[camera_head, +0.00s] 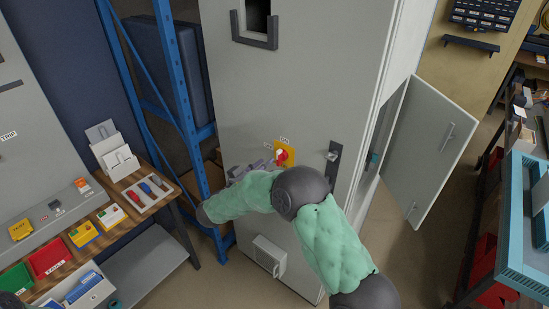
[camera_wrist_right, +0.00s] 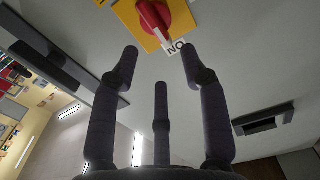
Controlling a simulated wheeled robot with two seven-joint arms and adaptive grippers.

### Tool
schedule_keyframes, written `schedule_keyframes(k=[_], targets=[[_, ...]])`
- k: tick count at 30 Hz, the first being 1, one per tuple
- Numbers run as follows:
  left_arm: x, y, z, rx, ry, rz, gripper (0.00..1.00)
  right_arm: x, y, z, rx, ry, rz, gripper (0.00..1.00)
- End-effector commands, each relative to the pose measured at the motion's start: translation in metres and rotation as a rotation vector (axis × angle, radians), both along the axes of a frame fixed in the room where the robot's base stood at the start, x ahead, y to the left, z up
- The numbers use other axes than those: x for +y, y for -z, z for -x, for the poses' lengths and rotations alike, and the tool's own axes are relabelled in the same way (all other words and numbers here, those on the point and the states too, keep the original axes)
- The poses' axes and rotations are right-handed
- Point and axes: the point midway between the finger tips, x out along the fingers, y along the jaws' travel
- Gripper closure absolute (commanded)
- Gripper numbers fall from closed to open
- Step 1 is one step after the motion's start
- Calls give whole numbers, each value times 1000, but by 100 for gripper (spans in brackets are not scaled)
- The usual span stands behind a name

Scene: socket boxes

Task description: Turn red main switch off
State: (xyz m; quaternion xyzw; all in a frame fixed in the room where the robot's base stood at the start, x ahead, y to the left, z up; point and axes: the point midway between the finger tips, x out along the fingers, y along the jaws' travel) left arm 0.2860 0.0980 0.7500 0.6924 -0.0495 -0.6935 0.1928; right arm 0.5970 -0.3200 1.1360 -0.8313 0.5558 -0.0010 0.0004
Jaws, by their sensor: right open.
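The red main switch (camera_head: 282,156) is a rotary knob on a yellow plate (camera_head: 278,147), mounted on the front of the tall grey cabinet (camera_head: 290,90). In the right wrist view the red knob (camera_wrist_right: 154,14) is at the top, and its white mark points toward the ON label (camera_wrist_right: 177,47). My right gripper (camera_head: 258,168) is just left of the switch in the head view, partly hidden by my arm. In the wrist view its fingers (camera_wrist_right: 160,62) are spread and empty, apart from the knob. My left gripper is not in view.
A black door handle (camera_head: 332,165) is right of the switch. A grey box (camera_head: 269,256) sits low on the cabinet. A side door (camera_head: 429,150) stands open at right. A blue rack (camera_head: 180,90) and a wooden workbench (camera_head: 170,196) are at left.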

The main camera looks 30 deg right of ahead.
Motion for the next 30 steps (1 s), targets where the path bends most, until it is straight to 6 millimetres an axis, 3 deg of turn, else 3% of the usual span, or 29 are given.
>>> schedule_keyframes(k=[9, 23, 24, 28, 30], targets=[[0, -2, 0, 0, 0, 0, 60, -47, 0, -18, 2, 2, 0, 55], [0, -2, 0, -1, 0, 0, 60, -59, 0, -24, 2, 0, 0, 55], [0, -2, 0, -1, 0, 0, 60, -59, 0, -24, 2, 0, 0, 58], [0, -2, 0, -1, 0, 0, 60, -58, 0, -24, 2, 0, 0, 94], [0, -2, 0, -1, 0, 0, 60, -58, 0, -24, 2, 0, 0, 100]])
